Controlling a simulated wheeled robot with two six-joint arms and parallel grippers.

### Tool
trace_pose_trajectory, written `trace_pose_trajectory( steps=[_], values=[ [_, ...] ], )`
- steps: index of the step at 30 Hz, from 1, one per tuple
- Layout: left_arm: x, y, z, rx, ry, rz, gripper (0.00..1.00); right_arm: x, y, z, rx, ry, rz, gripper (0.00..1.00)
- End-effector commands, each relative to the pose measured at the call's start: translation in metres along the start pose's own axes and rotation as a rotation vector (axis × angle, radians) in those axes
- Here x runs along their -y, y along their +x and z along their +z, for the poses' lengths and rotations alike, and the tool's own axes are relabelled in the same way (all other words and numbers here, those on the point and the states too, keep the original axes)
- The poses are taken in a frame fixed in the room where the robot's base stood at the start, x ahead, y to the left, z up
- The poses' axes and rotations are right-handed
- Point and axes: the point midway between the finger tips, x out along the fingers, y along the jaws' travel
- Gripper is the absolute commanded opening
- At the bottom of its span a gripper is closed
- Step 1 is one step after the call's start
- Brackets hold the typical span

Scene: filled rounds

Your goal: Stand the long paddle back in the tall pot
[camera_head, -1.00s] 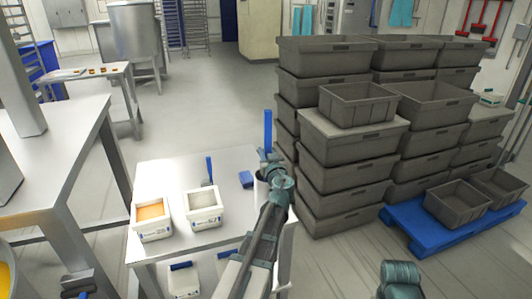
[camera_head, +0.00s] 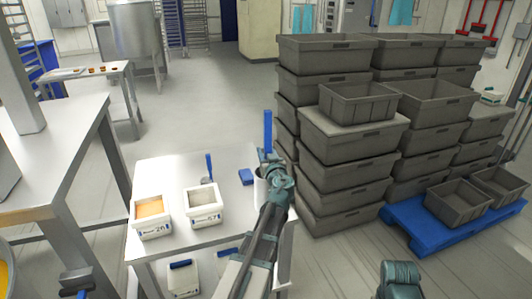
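The long blue paddle (camera_head: 267,131) stands upright over the right part of the small metal table. My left gripper (camera_head: 268,158) is at its lower visible end and appears shut on it. The white tall pot (camera_head: 260,190) is right below and behind this gripper and is mostly hidden by my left arm. The paddle's lower end is hidden, so I cannot tell how deep it sits in the pot. My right gripper is out of view; only a part of my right arm shows at the bottom edge.
A tub with orange filling (camera_head: 152,216) and a tub with pale contents (camera_head: 204,207) stand on the table (camera_head: 170,175). A short blue-handled tool (camera_head: 209,167) and a blue block (camera_head: 246,177) are behind them. Stacked grey crates (camera_head: 345,180) stand close on the right.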

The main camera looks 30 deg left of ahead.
Motion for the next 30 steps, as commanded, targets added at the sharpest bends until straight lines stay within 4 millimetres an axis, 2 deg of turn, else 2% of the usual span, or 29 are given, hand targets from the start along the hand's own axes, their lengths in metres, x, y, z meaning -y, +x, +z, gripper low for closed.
trace_pose_trajectory(
  steps=[1,3,14,17,24,30],
  values=[
    [0.000,0.000,0.000,0.000,0.000,0.000,0.53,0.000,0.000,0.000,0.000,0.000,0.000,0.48],
    [0.000,0.000,0.000,0.000,0.000,0.000,0.65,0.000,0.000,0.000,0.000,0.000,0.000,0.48],
    [0.000,-0.005,0.000,0.000,0.000,0.001,0.65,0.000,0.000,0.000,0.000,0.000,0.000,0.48],
    [0.001,-0.019,0.000,0.000,0.000,0.002,0.65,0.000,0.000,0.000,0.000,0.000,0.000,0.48],
    [0.001,-0.073,0.000,0.000,0.000,0.003,0.65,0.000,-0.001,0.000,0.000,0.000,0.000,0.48],
    [0.002,-0.110,0.000,0.000,0.000,0.002,0.65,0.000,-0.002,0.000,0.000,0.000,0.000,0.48]
  ],
)
